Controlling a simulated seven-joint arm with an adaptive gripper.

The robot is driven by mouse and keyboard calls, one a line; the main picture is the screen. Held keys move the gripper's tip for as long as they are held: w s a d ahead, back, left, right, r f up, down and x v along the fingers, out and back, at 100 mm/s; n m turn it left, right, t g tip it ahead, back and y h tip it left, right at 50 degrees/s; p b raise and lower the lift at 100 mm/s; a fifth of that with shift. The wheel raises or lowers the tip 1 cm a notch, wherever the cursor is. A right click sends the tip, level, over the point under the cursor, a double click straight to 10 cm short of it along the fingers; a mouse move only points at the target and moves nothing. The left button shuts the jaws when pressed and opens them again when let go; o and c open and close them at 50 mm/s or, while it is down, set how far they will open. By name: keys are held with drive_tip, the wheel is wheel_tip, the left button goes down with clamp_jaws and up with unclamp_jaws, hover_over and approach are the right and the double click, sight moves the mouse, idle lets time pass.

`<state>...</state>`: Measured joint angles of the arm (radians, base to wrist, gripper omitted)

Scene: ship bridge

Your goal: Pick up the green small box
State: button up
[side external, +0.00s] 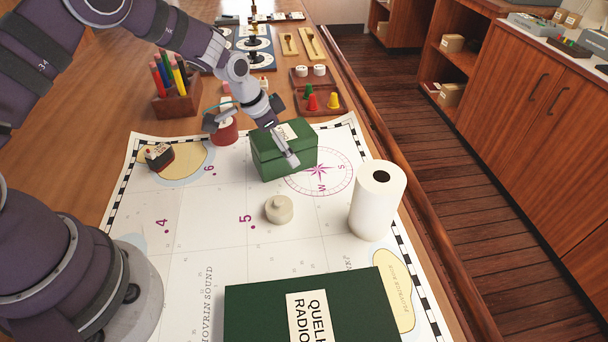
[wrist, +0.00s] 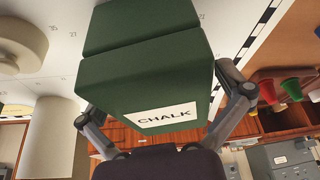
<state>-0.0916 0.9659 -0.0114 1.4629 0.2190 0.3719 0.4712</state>
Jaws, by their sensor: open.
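The small green box (side external: 270,166) sits on the chart, with a pale label on its top. In the wrist view the green box (wrist: 140,82) fills the upper middle, and its label reads CHALK. My gripper (side external: 281,142) is over the box, with one finger against or close to its near side; the other finger is hidden in the side view. In the wrist view my gripper (wrist: 165,103) is open, with a finger on either side of the box. I cannot tell whether the fingers touch it.
A white roll (side external: 377,205) stands right of the box, and a beige knob-like weight (side external: 279,209) is in front. A large green book (side external: 255,310) lies nearest. A red container (side external: 223,130) is left of the box. A tray with coloured cones (side external: 319,103) is behind.

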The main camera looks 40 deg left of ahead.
drive_tip(key=c, duration=1.2)
drive_tip(key=shift+r, duration=0.1)
